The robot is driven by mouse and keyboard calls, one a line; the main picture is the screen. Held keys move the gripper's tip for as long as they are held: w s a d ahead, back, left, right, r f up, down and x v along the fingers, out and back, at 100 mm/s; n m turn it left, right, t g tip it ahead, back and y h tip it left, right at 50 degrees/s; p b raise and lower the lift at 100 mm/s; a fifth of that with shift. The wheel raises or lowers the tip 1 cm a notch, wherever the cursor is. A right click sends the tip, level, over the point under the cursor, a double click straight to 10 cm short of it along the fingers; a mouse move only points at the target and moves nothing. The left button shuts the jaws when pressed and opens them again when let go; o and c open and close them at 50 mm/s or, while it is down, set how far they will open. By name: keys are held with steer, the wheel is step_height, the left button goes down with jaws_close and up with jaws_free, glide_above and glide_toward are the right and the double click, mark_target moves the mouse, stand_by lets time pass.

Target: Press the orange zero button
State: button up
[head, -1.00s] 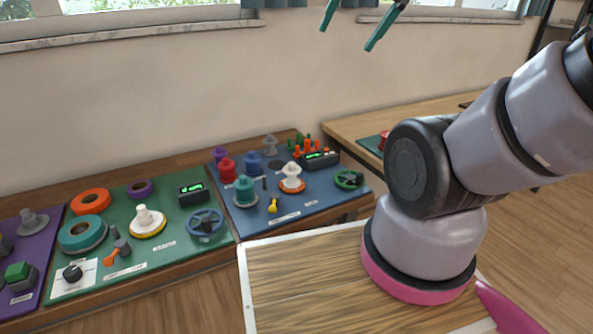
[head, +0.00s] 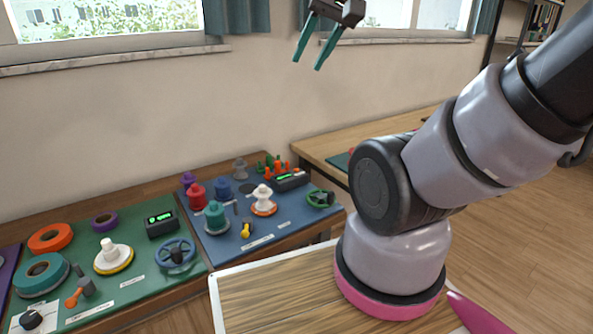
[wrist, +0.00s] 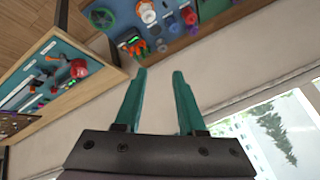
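A dark display box (head: 291,181) with green digits sits at the back right of the blue panel (head: 283,228). A small orange-red spot shows near its right end; it is too small to tell as a button. Another dark display box (head: 161,223) sits on the green panel (head: 135,290), with no orange button clearly visible. My gripper (head: 307,64) is open and empty, high above the panels in front of the wall. In the wrist view its teal fingers (wrist: 159,72) are apart, with orange pegs (wrist: 138,46) beyond them.
The blue panel bears a teal spool (head: 216,216), a white spool (head: 263,198) and a green handwheel (head: 321,198). A blue handwheel (head: 175,254) and orange ring (head: 50,238) are on the green panel. A second table (head: 318,152) stands behind right. Air around the gripper is clear.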

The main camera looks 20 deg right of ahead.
jaws_close()
stand_by(1.4)
